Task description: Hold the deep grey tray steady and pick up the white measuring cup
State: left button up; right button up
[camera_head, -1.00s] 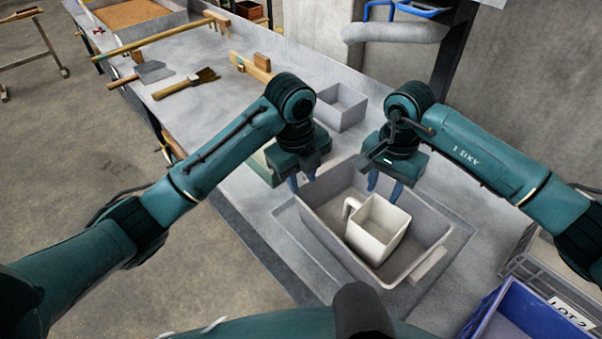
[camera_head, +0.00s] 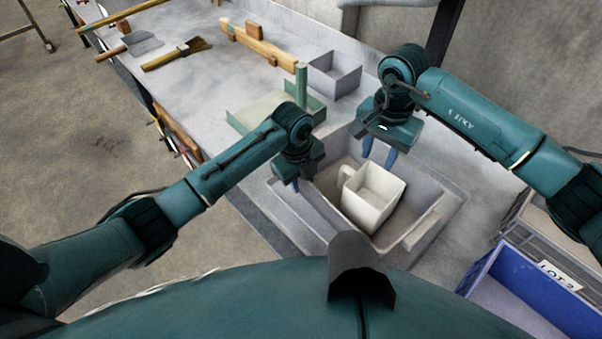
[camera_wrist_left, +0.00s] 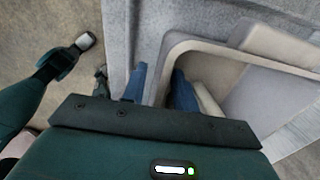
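The deep grey tray (camera_head: 418,231) sits on the bench, and the white measuring cup (camera_head: 376,207) stands inside it, slightly tilted, with its handle to the left. My left gripper (camera_head: 302,182) is at the tray's left wall. In the left wrist view, my left gripper's blue fingers (camera_wrist_left: 157,88) are apart, one outside the tray rim (camera_wrist_left: 167,62) and one inside; a gap shows beside the rim. Part of the cup (camera_wrist_left: 207,103) shows behind the inner finger. My right gripper (camera_head: 379,153) is open and empty above the tray's far side, beyond the cup.
A green dustpan-like tray (camera_head: 262,112) and a grey box (camera_head: 334,76) stand behind the tray. A brush (camera_head: 178,54) and wooden tools lie farther back left. A blue crate (camera_head: 530,290) is at the lower right.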

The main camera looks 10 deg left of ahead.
pick_arm(q)
jog(key=shift+c, duration=0.2)
grip_shut()
dwell(1.0)
